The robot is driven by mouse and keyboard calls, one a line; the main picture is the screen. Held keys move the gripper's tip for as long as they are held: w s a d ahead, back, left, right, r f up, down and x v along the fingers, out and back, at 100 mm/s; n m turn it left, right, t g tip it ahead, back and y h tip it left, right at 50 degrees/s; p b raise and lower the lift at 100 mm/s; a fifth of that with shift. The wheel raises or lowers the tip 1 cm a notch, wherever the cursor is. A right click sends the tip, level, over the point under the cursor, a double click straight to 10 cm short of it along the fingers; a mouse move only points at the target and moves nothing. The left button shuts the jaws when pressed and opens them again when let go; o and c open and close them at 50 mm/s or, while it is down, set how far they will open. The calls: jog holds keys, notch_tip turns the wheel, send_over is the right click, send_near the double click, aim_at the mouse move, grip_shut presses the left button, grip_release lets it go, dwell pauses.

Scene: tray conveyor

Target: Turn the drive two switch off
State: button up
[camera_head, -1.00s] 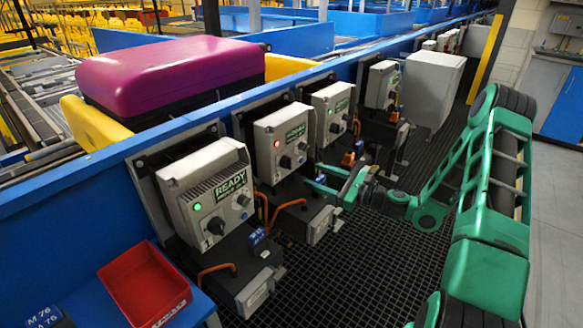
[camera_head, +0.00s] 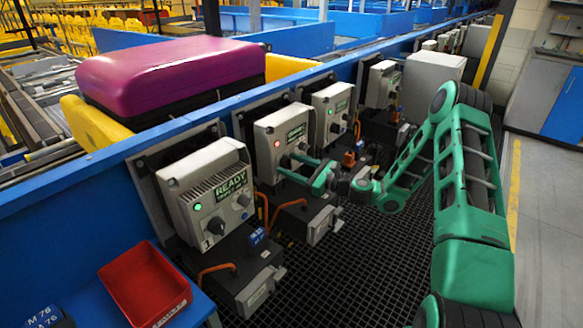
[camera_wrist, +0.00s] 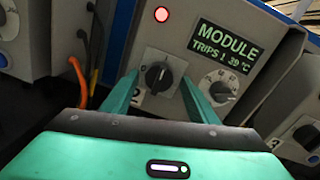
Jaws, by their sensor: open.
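The drive two box (camera_head: 268,150) is grey, the second from the front, with a lit red lamp and a green-lettered display. In the wrist view, its display (camera_wrist: 226,48) reads MODULE, TRIPS 1, 39 °C. Its black rotary switch (camera_wrist: 159,76) has its grip bar roughly upright, and a partly hidden 2 sits below left of it. My gripper (camera_wrist: 159,84) is open, one finger on each side of this switch; contact cannot be told. In the head view, my gripper (camera_head: 294,163) is at the box's lower front and hides most of the switch.
A smaller grey knob (camera_wrist: 219,90) sits right of my right finger. Neighbouring boxes stand close: the READY box (camera_head: 205,185) with a green lamp and another grey box (camera_head: 330,110). Orange cables (camera_head: 290,204) run below. A red bin (camera_head: 145,285) is at front left.

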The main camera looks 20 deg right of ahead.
jog(key=c, duration=1.1)
jog(key=shift+o, duration=0.3)
jog(key=shift+r+n+h, duration=0.15)
jog(key=shift+n+h, duration=0.2)
jog(key=shift+n, duration=3.9)
jog(key=shift+r+n+h, duration=0.15)
jog(key=shift+n+h, duration=0.2)
jog(key=shift+n, duration=3.9)
jog(key=shift+f, duration=0.1)
